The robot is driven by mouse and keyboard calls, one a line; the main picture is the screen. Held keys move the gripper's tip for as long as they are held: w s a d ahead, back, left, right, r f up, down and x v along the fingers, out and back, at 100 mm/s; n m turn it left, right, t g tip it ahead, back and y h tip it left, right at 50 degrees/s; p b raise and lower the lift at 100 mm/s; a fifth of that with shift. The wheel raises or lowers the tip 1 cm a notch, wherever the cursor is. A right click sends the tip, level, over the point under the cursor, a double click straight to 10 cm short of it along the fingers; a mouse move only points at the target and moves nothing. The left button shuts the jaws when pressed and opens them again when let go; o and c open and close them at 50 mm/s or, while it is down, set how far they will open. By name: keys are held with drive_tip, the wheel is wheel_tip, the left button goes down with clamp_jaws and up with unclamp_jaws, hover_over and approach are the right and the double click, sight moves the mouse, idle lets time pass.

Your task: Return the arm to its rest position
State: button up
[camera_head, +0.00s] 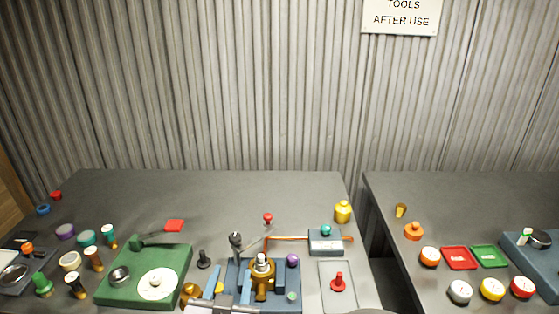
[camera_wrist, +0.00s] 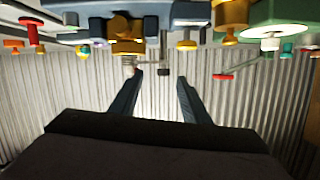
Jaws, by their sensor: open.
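My gripper (camera_head: 231,277) is low in the middle of the head view, in front of the blue-grey base with the brass valve (camera_head: 260,283). Its two blue fingers are apart with nothing between them. In the wrist view the gripper (camera_wrist: 160,76) is also open and empty. That view looks upside down, with the brass valve (camera_wrist: 122,28) near the top, beyond the fingertips. I cannot tell the exact gap between gripper and valve. Much of the arm is outside the head view.
Left of the gripper is a green board (camera_head: 175,258) with a white disc. Right are a grey tray (camera_head: 338,300) with a red knob and a grey block (camera_head: 326,243) with orange tubing. Small parts crowd the left. The back of the bench (camera_head: 200,190) is clear before the corrugated wall.

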drive_tip(key=w+d+r+n+g+y+p, duration=0.1)
drive_tip(key=w, duration=0.1)
drive_tip(key=w+d+r+n+g+y+p, duration=0.1)
drive_tip(key=w+d+r+g, duration=0.1)
drive_tip(key=w, duration=0.1)
drive_tip(key=w+d+r+n+g+y+p, duration=0.1)
drive_tip(key=w+d+p, duration=0.1)
drive_tip(key=w, duration=0.1)
drive_tip(key=shift+w+d+r+y, duration=0.15)
drive_tip(key=shift+r+y, duration=0.25)
drive_tip(key=s+d+f+g+h+p, duration=0.1)
drive_tip(key=s+d+f+g, duration=0.2)
drive_tip(key=s+d, duration=0.4)
drive_tip(key=s+d+f+m+g+h+p, duration=0.1)
drive_tip(key=s+d+f+g, duration=0.2)
drive_tip(key=s+d, duration=0.3)
drive_tip(key=s+d+f+g+h+p, duration=0.1)
drive_tip(key=s+d+g, duration=0.4)
drive_tip(key=s, duration=0.5)
wheel_tip(320, 180, down, 2)
drive_tip(key=d+h, duration=0.1)
drive_tip(key=d, duration=0.1)
drive_tip(key=shift+s+d, duration=0.2)
drive_tip(key=shift+d, duration=0.15)
